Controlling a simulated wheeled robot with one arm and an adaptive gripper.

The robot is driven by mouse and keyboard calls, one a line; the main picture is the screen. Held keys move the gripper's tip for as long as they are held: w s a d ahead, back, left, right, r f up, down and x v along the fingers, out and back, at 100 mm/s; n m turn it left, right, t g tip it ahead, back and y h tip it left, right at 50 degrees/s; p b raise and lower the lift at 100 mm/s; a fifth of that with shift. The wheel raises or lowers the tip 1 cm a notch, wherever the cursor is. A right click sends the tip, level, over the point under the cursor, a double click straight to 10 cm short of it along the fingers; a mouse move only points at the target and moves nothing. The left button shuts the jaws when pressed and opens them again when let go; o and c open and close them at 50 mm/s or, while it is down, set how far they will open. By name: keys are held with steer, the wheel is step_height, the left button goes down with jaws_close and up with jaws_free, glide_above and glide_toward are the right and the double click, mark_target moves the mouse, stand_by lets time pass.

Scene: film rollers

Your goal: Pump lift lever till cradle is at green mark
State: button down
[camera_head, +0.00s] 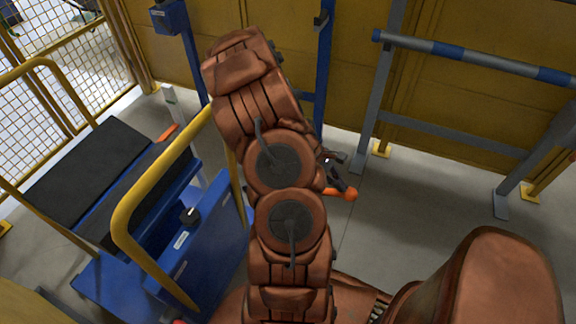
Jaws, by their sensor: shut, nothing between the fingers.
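A blue lift cart (207,250) with a yellow push rail (135,205) stands at left. Its black padded top (88,172), which looks like the cradle, sits low on the blue frame. A bar with an orange knob (345,193), apparently the lift lever, sticks out right of my arm; most of it is hidden behind the arm. My gripper (338,172) is mostly hidden behind my arm; its dark fingers show just above the knob, shut and empty. I cannot tell whether they touch the lever. I cannot make out a green mark.
A grey rack with a grey and blue roller bar (470,55) stands at the right before a yellow wall (450,130). A blue post (322,60) stands behind my arm. A yellow mesh fence (75,75) closes the far left. Grey floor (415,205) is free at right.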

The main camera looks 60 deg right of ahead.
steer(key=w+r+p, duration=0.5)
steer(key=w+r, duration=0.1)
steer(key=r, duration=0.6)
steer(key=shift+a, duration=0.35)
steer(key=b+x, duration=0.2)
steer(key=x, duration=0.4)
steer(key=shift+f+b, duration=0.3)
steer(key=shift+f, duration=0.3)
steer(key=shift+s+d+f+b, duration=0.1)
steer(key=shift+s+f+b, duration=0.4)
steer(key=shift+f, duration=0.45)
steer(key=shift+s+f+b, duration=0.45)
steer(key=shift+s+f, duration=0.05)
steer(key=shift+f, duration=0.45)
steer(key=shift+s+d+f+b, duration=0.1)
steer(key=shift+s+f+b, duration=0.4)
steer(key=shift+f, duration=0.5)
